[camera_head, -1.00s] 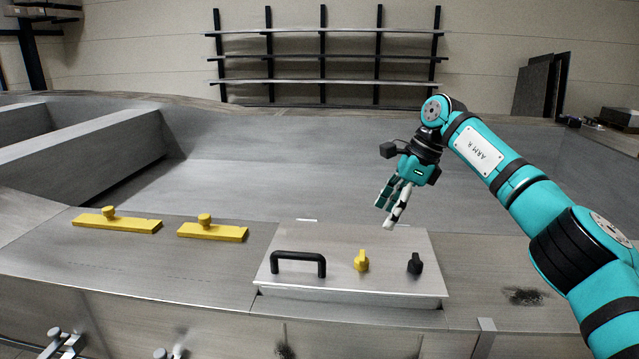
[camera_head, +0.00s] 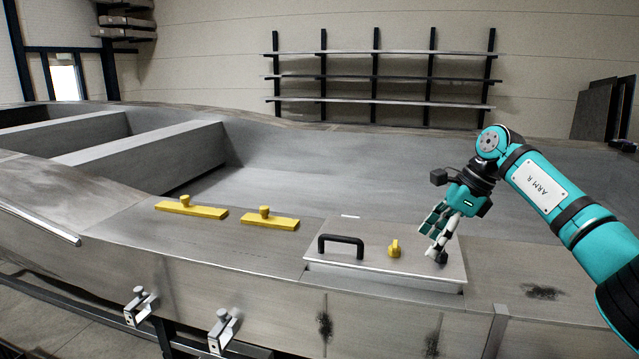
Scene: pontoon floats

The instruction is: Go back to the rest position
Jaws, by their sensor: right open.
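My right gripper (camera_head: 437,236) is open and empty, with teal and whitish fingers pointing down. In the picture its fingertips overlap the right part of a flat grey panel (camera_head: 345,275). They partly cover a black knob (camera_head: 441,258); I cannot tell whether they touch it. My right arm (camera_head: 545,185), teal and black, comes in from the right edge, bent at the elbow. My left arm and gripper are out of view.
The panel also carries a black handle (camera_head: 341,240) and a yellow knob (camera_head: 395,248). Two yellow bars with knobs (camera_head: 191,208) (camera_head: 270,221) lie to its left. Two clamps (camera_head: 141,306) (camera_head: 222,330) sit on the front side. The hollow behind looks empty.

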